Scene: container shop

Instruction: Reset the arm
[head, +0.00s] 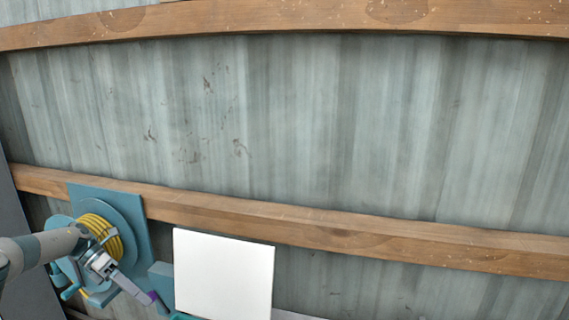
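My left arm comes in from the lower left. My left gripper (145,296) is in front of a teal hose reel, with its fingers pointing down and to the right. The fingers are small and overlap the background, so whether they are open or shut is unclear. I cannot make out anything held in them. My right gripper is not in view.
The teal reel (139,223) with yellow hose (101,225) is at the lower left. A white panel (223,275) stands right of it. Behind are a corrugated grey wall (330,130) and wooden beams (330,230). The right side is free of objects.

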